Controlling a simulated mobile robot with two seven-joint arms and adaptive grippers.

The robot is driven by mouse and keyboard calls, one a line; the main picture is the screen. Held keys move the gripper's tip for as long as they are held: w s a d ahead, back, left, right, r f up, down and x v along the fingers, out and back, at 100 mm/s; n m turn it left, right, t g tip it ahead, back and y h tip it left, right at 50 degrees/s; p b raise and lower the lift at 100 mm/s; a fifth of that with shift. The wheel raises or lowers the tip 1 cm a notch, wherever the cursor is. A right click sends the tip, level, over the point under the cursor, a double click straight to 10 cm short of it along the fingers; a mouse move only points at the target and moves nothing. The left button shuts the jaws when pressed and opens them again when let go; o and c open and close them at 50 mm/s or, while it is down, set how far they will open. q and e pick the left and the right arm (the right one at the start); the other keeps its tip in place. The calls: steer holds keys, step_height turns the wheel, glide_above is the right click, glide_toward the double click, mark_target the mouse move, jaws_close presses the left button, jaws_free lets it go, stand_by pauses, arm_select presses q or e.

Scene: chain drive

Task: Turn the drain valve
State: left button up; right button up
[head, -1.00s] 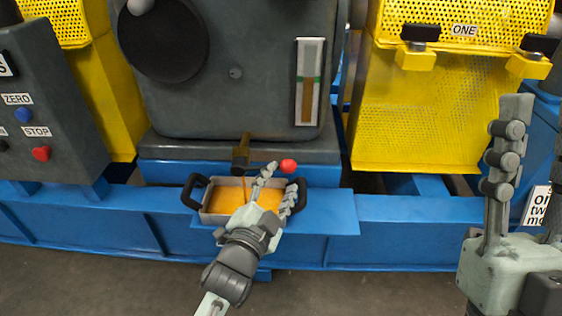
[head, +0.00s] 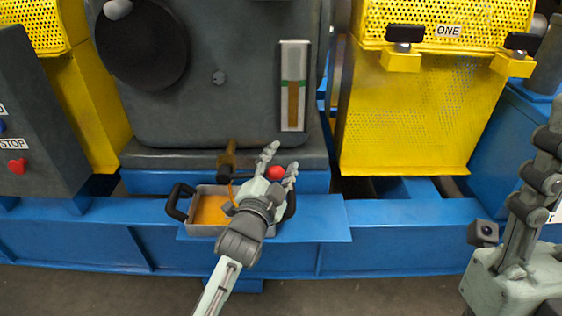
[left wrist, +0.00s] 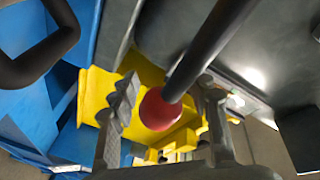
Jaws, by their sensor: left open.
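The drain valve (head: 229,155) is a brass-brown spout low on the grey housing. Its dark lever ends in a red knob (head: 276,173). My left gripper (head: 279,168) is open, with its fingers on either side of the knob. The left wrist view shows the red knob (left wrist: 160,110) on its dark rod between the two spread fingers; whether either finger touches it I cannot tell. A thin orange stream shows below the spout.
A grey tray (head: 205,230) with dark handles and orange liquid sits on the blue base (head: 400,235) under the spout; my left gripper hides part of it. A sight gauge (head: 293,85) is on the housing. Yellow perforated guards (head: 410,125) stand right, a control box (head: 35,110) left.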

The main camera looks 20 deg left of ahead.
arm_select(q)
jaws_close()
steer(key=shift+r, duration=0.1)
stand_by(0.3)
